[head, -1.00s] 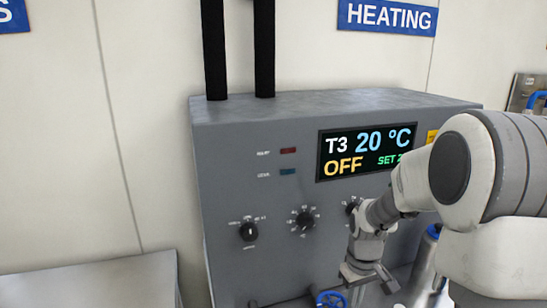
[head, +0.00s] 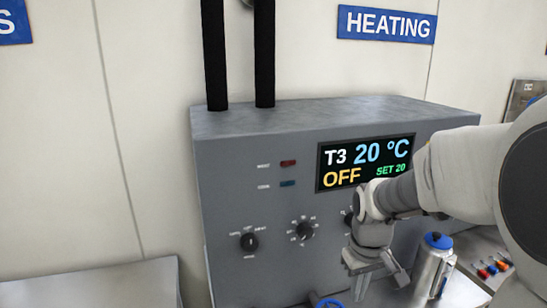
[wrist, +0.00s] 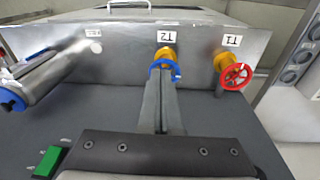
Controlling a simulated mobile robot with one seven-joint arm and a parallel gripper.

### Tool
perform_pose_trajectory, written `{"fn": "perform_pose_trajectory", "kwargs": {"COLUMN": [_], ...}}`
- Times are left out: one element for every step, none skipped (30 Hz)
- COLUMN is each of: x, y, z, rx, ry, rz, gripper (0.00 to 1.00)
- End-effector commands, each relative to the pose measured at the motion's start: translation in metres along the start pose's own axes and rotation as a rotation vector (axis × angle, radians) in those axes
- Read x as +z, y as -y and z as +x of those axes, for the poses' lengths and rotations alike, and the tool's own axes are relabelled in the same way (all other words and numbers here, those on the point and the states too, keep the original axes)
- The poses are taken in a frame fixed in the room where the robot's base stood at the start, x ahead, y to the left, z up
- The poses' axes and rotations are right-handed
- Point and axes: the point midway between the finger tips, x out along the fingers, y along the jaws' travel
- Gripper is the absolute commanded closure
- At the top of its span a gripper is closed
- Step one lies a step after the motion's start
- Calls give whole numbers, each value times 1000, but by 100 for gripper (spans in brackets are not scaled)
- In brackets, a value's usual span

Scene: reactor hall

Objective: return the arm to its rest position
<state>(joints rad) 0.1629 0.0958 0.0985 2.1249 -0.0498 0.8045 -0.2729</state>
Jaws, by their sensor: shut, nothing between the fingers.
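My arm reaches in from the right in the head view, in front of the grey heating unit (head: 280,205). My gripper (head: 372,270) points down before the unit's lower right front. In the wrist view my gripper's fingers (wrist: 160,108) are together with nothing between them. Their tips overlap the blue handwheel (wrist: 166,68) under the T2 label in that picture; I cannot tell whether they touch it. The unit's display (head: 366,162) reads T3 20 °C, OFF, SET 20. My arm partly hides one knob.
A silver canister with a blue cap (head: 432,268) stands just right of my gripper. The wrist view shows a red handwheel (wrist: 236,76) at T1, a silver cylinder (wrist: 30,82) at left and a green block (wrist: 48,162). A grey surface (head: 95,282) lies at lower left.

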Motion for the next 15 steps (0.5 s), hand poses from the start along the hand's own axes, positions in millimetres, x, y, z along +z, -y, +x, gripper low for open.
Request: {"fn": "perform_pose_trajectory", "kwargs": {"x": [6, 11, 16, 21, 26, 32, 37, 42, 49, 54, 59, 67, 72, 78, 85], "y": [4, 6, 10, 12, 14, 17, 20, 22, 25, 28, 30, 34, 36, 38, 42], "z": [-16, -24, -34, -41, -48, -56, -63, -69, -76, -82, -87, -93, -97, -101, -106], "rx": [12, 17, 24, 28, 32, 36, 39, 41, 44, 45, 46, 46, 45, 44, 43], "ry": [-28, -41, -60, -73, -87, -105, -119, -133, -153, -167, -182, -201, -216, -231, -251], "rz": [12, 21, 34, 43, 54, 66, 75, 86, 98, 108, 118, 130, 141, 151, 162], "gripper": [100, 100, 100, 100, 100, 100, 100, 100, 100, 100, 100, 100, 100, 100, 100]}}
